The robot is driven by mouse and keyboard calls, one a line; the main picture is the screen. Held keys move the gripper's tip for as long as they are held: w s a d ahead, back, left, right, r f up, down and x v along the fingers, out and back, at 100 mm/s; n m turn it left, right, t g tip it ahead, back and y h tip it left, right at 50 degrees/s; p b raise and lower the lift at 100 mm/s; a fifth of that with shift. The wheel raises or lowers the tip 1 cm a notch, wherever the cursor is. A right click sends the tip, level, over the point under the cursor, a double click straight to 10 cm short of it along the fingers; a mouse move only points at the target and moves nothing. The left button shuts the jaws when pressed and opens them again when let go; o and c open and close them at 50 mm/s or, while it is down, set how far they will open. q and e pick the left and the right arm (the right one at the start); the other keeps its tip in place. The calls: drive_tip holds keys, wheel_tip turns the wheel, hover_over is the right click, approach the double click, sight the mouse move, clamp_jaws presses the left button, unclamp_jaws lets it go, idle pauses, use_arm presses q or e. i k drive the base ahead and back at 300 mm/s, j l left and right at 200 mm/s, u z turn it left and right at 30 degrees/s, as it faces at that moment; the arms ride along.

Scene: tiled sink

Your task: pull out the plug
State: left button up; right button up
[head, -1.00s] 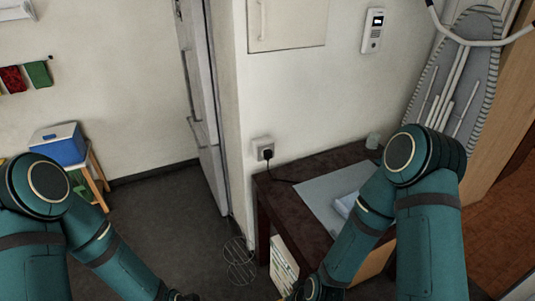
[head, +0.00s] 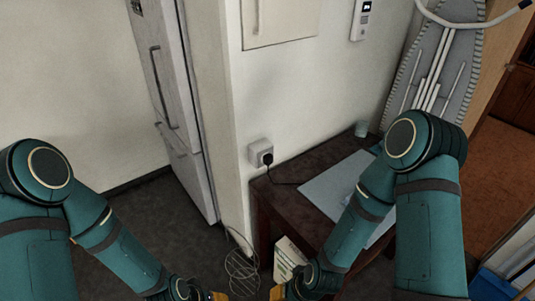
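A black plug (head: 267,159) sits in a pale wall socket (head: 257,148) at the middle of the head view. Its dark cord runs down to the right onto the dark table. My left gripper (head: 217,296) is at the bottom edge, low and to the left of the plug, mostly cut off. My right gripper (head: 278,292) is also at the bottom edge, well below the plug. Both grippers are apart from the plug, and their fingers are too cropped to show whether they are open or shut.
The dark table (head: 285,207) with a grey mat (head: 325,187) stands under the socket. A cup (head: 361,129) is at its back. A wire rack (head: 240,268) is on the floor left of it. A fridge (head: 185,120) stands left, an ironing board (head: 432,70) right.

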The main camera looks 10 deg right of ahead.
sight(269, 159)
drive_tip(key=i+j+z, duration=0.15)
drive_tip(key=i+j, duration=0.2)
drive_tip(key=i+j+z, duration=0.2)
drive_tip(key=i+j, duration=0.15)
drive_tip(key=j, duration=0.15)
drive_tip(key=i+j, duration=0.45)
drive_tip(key=j+z, duration=0.05)
